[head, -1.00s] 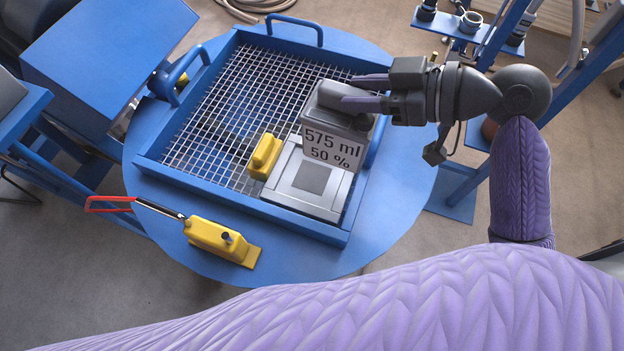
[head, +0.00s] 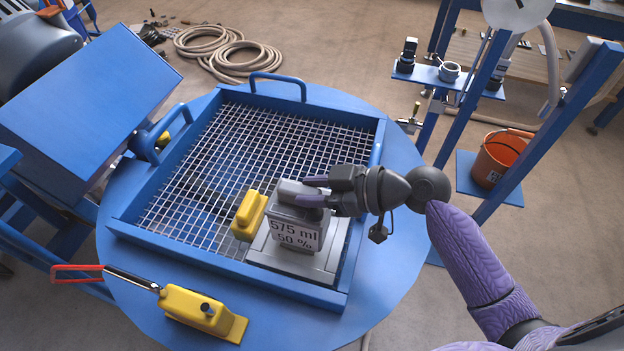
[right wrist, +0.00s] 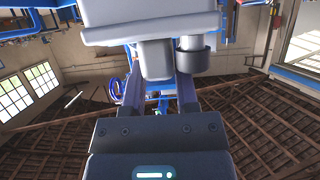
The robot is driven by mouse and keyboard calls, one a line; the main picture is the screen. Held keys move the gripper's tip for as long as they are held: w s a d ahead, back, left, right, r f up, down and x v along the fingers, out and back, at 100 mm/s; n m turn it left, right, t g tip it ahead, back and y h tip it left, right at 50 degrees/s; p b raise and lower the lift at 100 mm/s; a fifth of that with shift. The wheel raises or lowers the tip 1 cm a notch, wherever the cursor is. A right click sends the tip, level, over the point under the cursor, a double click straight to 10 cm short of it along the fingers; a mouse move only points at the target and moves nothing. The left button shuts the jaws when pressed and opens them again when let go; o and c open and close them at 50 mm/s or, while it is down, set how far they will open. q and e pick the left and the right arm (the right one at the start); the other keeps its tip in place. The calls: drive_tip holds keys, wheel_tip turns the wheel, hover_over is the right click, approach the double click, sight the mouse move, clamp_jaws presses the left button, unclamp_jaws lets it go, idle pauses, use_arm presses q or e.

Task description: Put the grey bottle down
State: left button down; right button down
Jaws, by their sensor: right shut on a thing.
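The grey bottle (head: 298,234), labelled "575 ml 50 %", is upright over the grey square plate (head: 340,245) at the near right corner of the blue mesh tray (head: 240,268). My right gripper (head: 308,192) is shut on the bottle's top part from the right. The bottle's base overlaps the plate in the head view; I cannot tell whether it touches. In the right wrist view a pale grey body (right wrist: 150,18) fills the top, above the fingers. My left gripper is not in view.
A yellow block (head: 248,216) stands just left of the bottle. A yellow tool with a red handle (head: 200,312) lies on the round blue table (head: 400,160) in front of the tray. The far mesh is clear. A blue stand with an orange bucket (head: 498,158) is at right.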

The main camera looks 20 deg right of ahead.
drive_tip(key=shift+f, duration=0.85)
drive_tip(key=shift+f+b, duration=0.15)
drive_tip(key=shift+b, duration=0.15)
drive_tip(key=shift+c, duration=1.8)
unclamp_jaws()
drive_tip(key=p+v, duration=0.1)
drive_tip(key=v, duration=1.1)
